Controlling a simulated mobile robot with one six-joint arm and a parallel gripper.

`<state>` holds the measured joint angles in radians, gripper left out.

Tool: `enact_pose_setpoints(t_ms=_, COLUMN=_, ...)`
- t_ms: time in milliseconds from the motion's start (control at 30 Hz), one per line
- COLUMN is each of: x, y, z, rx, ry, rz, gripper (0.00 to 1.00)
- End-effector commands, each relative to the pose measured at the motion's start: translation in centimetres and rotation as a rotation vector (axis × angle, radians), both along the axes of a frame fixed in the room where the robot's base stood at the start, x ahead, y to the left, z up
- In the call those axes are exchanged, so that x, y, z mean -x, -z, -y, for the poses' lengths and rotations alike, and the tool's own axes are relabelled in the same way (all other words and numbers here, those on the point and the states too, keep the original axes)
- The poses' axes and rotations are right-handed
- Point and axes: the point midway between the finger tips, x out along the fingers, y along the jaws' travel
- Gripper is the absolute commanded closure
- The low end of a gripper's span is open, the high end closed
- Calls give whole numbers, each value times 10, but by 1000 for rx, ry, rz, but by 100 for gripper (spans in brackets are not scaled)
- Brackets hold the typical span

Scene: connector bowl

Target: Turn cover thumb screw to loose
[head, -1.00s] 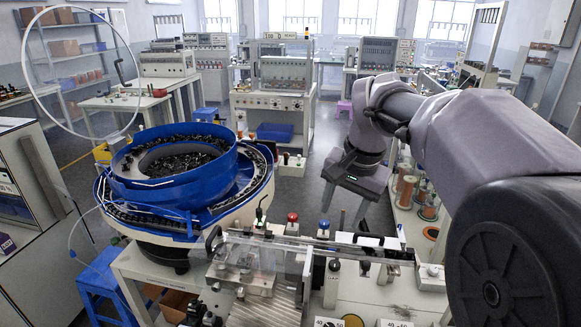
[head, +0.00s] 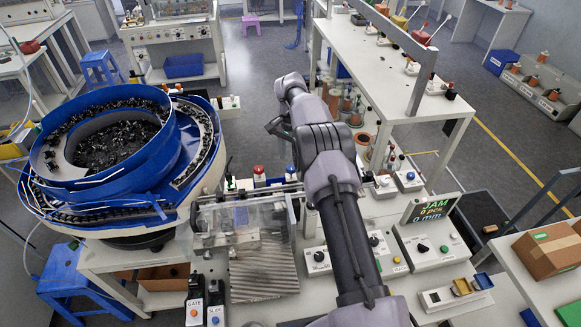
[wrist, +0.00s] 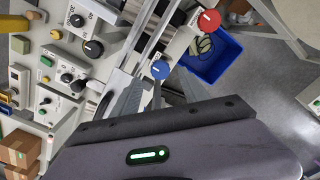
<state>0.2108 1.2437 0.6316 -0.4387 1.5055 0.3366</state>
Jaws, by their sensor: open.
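The clear cover (head: 245,215) lies over the metal track on the bench beside the blue bowl, in the head view. I cannot clearly make out its thumb screw; small dark knobs stand around the cover. In the wrist view my gripper (wrist: 152,92) is open, its two grey fingers apart with nothing held between them. A blue knob (wrist: 160,69) appears just beyond the fingertips, and a red knob (wrist: 208,20) farther off. The same blue knob (head: 291,172) and red knob (head: 259,170) stand behind the cover in the head view.
The blue bowl feeder (head: 70,190) full of black parts stands left of the cover. A control box (head: 432,245) with a display reading JAM is at right. GATE and SLOW switch boxes (head: 205,305) stand in front. A cardboard box (head: 550,250) sits far right.

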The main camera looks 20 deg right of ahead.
Motion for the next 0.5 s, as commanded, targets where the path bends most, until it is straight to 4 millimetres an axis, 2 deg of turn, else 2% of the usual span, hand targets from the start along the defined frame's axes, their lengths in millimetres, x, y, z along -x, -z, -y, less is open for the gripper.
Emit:
enact_pose_setpoints(t_ms=100, x=0, y=25, z=0, rx=-1, ry=1, rz=-1, gripper=48)
enact_pose_setpoints(t_ms=200, x=0, y=38, z=0, rx=0, ry=0, rz=0, gripper=48)
enact_pose_setpoints(t_ms=500, x=0, y=44, z=0, rx=-1, ry=0, rz=1, gripper=48)
